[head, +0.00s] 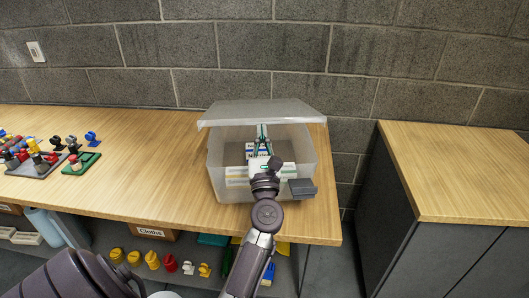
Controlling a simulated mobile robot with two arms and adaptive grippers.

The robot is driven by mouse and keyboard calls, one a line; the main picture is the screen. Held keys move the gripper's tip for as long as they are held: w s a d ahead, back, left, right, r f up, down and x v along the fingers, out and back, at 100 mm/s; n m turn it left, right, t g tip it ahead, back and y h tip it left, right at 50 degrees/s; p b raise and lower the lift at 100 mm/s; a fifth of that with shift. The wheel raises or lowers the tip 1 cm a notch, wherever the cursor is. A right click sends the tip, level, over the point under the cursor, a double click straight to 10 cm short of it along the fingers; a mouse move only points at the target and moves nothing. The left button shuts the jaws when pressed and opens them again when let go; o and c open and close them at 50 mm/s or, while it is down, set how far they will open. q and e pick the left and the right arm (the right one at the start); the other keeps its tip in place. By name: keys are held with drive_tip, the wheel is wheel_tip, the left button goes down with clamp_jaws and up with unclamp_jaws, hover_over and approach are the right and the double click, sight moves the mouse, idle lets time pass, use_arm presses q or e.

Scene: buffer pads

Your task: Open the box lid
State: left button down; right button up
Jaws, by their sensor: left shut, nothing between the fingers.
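A translucent plastic box (216,172) stands near the right end of the wooden table. Its clear lid (262,113) is raised and tilted up over the back part of the box, so the front of the opening is uncovered. White packets with blue and green print (238,174) lie inside the box. My left gripper (262,131) is shut and empty. It reaches over the front of the box, with its fingertips close to the lid's front edge; I cannot tell whether they touch it. My arm hides part of the box's front wall. My right gripper is not in view.
A dark grey flat piece (302,188) shows at the box's front right corner. Small coloured parts on trays (81,166) lie at the table's left. A shelf below holds yellow and red items (152,260). A gap separates the table from a cabinet (460,170) at right.

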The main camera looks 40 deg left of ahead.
use_arm(q)
drive_tip(key=r+p, duration=0.2)
drive_tip(key=r, duration=0.1)
drive_tip(key=w+a+r+p, duration=0.1)
drive_tip(key=r+p, duration=0.1)
drive_tip(key=p, duration=0.1)
drive_tip(key=w+a+r+p, duration=0.1)
drive_tip(key=r+p, duration=0.1)
drive_tip(key=r, duration=0.1)
drive_tip(key=shift+w+a+r, duration=0.1)
drive_tip(key=shift+w+r, duration=0.05)
drive_tip(key=shift+r, duration=0.2)
drive_tip(key=w+a+r+p, duration=0.7)
drive_tip(key=w+a+r, duration=0.7)
drive_tip(key=w+r, duration=0.2)
wheel_tip(320, 180, up, 3)
drive_tip(key=shift+a+f+p, duration=0.1)
drive_tip(key=shift+a+p, duration=0.2)
drive_tip(key=shift+p, duration=0.1)
drive_tip(key=shift+d, duration=0.1)
